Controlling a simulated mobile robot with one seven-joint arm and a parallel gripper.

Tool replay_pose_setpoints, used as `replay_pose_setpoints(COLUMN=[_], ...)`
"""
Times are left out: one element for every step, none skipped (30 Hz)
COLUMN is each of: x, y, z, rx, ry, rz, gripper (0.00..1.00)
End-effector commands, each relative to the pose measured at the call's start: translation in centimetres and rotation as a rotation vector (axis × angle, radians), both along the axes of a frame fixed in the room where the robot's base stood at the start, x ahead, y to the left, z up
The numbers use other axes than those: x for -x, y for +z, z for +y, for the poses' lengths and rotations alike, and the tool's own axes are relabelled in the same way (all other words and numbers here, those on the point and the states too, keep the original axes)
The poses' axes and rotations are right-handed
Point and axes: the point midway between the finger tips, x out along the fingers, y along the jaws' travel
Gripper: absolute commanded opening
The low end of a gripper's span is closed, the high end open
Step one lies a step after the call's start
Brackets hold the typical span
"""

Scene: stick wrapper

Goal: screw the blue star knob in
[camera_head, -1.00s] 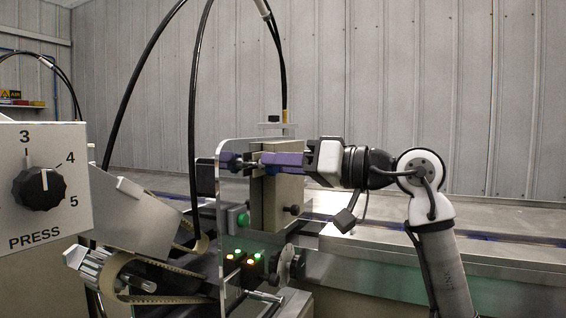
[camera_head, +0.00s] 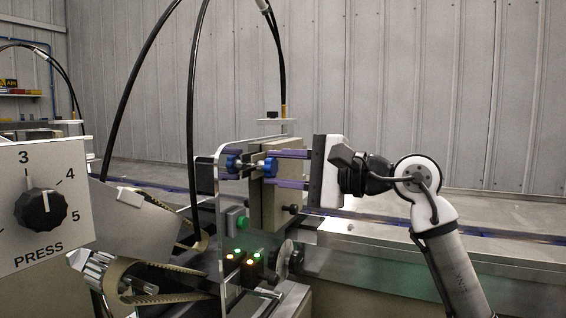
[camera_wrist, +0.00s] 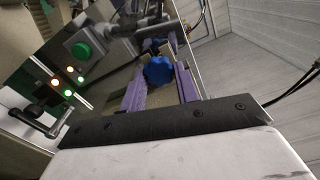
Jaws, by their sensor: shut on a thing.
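The blue star knob (camera_head: 270,167) sits at the beige block on the machine, on a horizontal screw axis. In the wrist view the knob (camera_wrist: 159,71) shows between the two purple fingers. My gripper (camera_head: 272,169) reaches in from the right, one finger above the knob and one below. It is shut on the knob, with the fingers at its sides. The screw thread is mostly hidden, so how deep the knob sits cannot be told. A second blue knob (camera_head: 234,164) is further left, by the clear plate.
A clear upright plate (camera_head: 222,190) stands left of the beige block (camera_head: 262,205). The PRESS dial panel (camera_head: 40,205) is at left. Black cables hang behind. Space above my gripper is clear.

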Motion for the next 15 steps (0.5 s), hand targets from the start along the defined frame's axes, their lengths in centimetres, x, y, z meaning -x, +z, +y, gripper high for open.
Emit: replay_pose_setpoints(x=[0.29, 0.29, 0.31, 0.33, 0.35, 0.35, 0.35, 0.34, 0.35, 0.35, 0.36, 0.36, 0.37, 0.38, 0.37], y=[0.03, 0.03, 0.03, 0.03, 0.06, 0.08, 0.08, 0.07, 0.07, 0.07, 0.07, 0.07, 0.07, 0.08, 0.09], z=[0.19, 0.21, 0.23, 0.23, 0.22, 0.22, 0.24, 0.26, 0.27, 0.27, 0.27, 0.26, 0.25, 0.25, 0.25], rx=[-0.017, -0.034, -0.055, -0.072, -0.088, -0.109, -0.124, -0.137, -0.152, -0.163, -0.170, -0.177, -0.181, -0.183, -0.184], ry=[0.008, 0.007, 0.007, 0.008, 0.008, 0.007, 0.007, 0.007, 0.007, 0.008, 0.008, 0.008, 0.008, 0.008, 0.008], rz=[0.060, 0.100, 0.153, 0.193, 0.232, 0.283, 0.318, 0.349, 0.385, 0.408, 0.425, 0.441, 0.448, 0.452, 0.453], gripper=[0.00, 0.00, 0.00, 0.00, 0.00, 0.00, 0.00, 0.00, 0.00, 0.00, 0.00, 0.00, 0.00, 0.00, 0.00])
